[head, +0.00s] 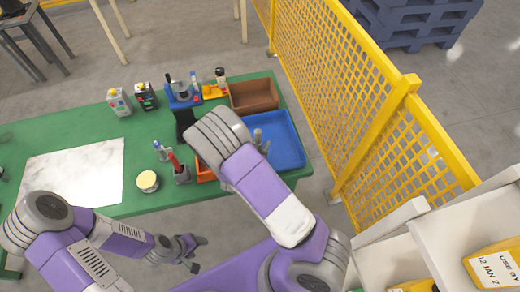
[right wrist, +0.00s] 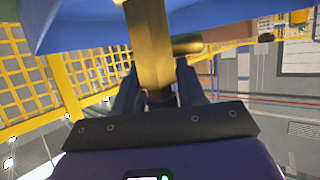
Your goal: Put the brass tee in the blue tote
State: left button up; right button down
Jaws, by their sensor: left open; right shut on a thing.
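The brass tee (right wrist: 150,50) is between the fingers of my right gripper (right wrist: 158,95) in the right wrist view, and its yellow-brass body extends up out of the jaws. In the head view my right gripper (head: 261,142) is over the left part of the blue tote (head: 291,148), and the tee is hidden there. The blue tote also shows at the top of the right wrist view (right wrist: 75,25). I cannot tell whether the tee touches it. My left gripper (head: 192,254) is open and empty, in front of the table's near edge.
On the green table (head: 215,194), a brown bin (head: 254,95) stands behind the tote, and an orange bin (head: 205,174) is partly hidden by my right arm. Bottles, a yellow-lidded tin (head: 147,181) and a white sheet (head: 75,176) lie to the left. A yellow mesh fence (head: 345,90) runs along the right.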

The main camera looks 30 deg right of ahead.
jog(key=shift+f, duration=1.4)
jog(key=shift+b, duration=0.35)
jog(key=c, duration=1.1)
grip_release()
jog(key=shift+f, duration=0.2)
jog(key=o, duration=0.4)
jog(key=shift+o, duration=0.2)
jog(key=shift+r, duration=0.2)
jog(key=shift+s+a+r, duration=0.15)
jog(key=shift+a, duration=0.05)
jog(key=p+v, duration=0.1)
jog(key=v, duration=1)
jog(key=shift+a, duration=0.2)
